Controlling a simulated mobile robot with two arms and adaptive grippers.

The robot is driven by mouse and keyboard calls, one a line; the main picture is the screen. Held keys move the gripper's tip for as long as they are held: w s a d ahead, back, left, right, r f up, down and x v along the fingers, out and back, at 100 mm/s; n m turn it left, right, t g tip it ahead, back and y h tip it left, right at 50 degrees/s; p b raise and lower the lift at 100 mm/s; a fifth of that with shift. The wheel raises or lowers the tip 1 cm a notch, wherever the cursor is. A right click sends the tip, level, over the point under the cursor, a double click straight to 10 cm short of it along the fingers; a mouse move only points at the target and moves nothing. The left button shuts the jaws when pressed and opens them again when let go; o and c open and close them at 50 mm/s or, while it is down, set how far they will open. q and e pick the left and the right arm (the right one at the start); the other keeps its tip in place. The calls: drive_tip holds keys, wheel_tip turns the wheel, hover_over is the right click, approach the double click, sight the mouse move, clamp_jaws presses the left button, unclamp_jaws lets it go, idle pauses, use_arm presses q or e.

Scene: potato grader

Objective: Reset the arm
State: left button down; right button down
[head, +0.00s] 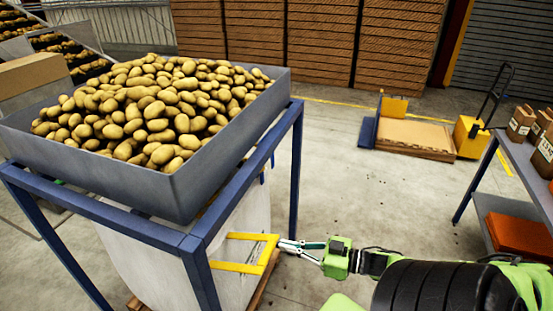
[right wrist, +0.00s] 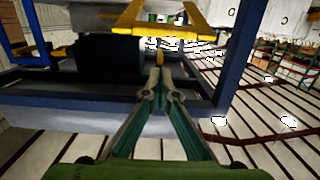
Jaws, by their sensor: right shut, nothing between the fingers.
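My right gripper (head: 283,246) reaches in from the right at the front right of the potato hopper (head: 230,140). Its fingers are shut and empty. In the head view the tips lie right beside the yellow bracket-shaped handle (head: 232,267) under the hopper. In the right wrist view the closed fingers (right wrist: 159,78) point forward, with their tips just below the crossbar of the yellow handle (right wrist: 150,33). I cannot tell whether they touch it. My left gripper is not in view.
The hopper is heaped with potatoes (head: 150,110) on a blue frame (head: 296,165), with a pale sack (head: 135,245) below. A flat cardboard stack (head: 415,138) lies behind. The middle floor is clear.

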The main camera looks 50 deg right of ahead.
drive_tip(key=shift+v, duration=2.3)
drive_tip(key=shift+d+f, duration=0.1)
drive_tip(key=shift+f, duration=0.1)
